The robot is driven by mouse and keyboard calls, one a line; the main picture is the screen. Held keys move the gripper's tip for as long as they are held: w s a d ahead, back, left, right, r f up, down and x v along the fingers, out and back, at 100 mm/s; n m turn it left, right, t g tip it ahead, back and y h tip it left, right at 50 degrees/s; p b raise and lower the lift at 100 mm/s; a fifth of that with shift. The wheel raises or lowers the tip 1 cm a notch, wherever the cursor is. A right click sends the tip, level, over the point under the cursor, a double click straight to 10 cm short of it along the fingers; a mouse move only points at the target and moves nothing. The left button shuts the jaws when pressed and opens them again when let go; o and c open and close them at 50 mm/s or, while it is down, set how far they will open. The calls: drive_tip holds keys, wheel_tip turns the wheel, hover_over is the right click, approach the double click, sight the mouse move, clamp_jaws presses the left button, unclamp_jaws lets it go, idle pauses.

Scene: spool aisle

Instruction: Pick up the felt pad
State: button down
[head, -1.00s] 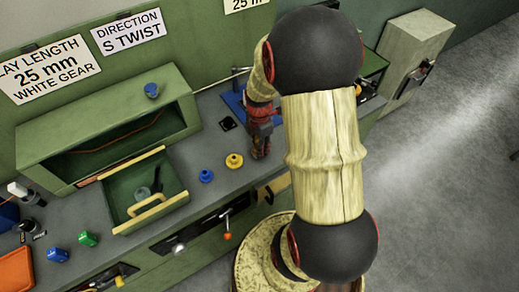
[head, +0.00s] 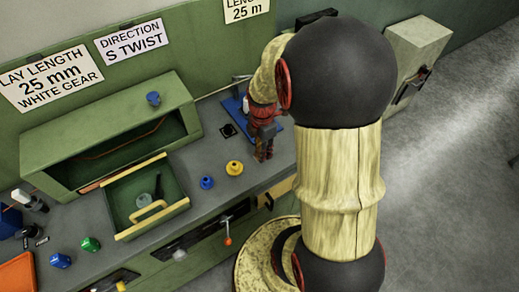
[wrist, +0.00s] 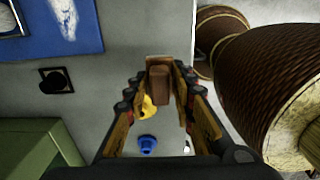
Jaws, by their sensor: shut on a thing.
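A brown block, which I take to be the felt pad (wrist: 160,82), sits between the fingertips of my gripper in the wrist view. My gripper (wrist: 160,95) is shut on it, with a wooden-faced finger on each side. In the head view my gripper (head: 264,150) hangs over the bench, right of the yellow flanged piece; the pad cannot be made out clearly there. Whether the pad touches the bench I cannot tell.
A yellow flanged piece (head: 234,168) and a blue one (head: 207,182) stand left of my gripper. Behind are a black square plate (head: 228,130) and a blue mat (head: 236,107). An open drawer (head: 125,234) and a green cabinet (head: 50,139) stand further left.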

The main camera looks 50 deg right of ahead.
drive_tip(key=s+a+r+p, duration=0.2)
drive_tip(key=s+a+r, duration=0.3)
drive_tip(key=s, duration=0.5)
drive_tip(key=shift+a+r, duration=0.2)
drive_tip(key=shift+r, duration=0.65)
drive_tip(key=c, duration=2.1)
unclamp_jaws()
drive_tip(key=c, duration=0.4)
drive_tip(key=shift+w+r, duration=0.1)
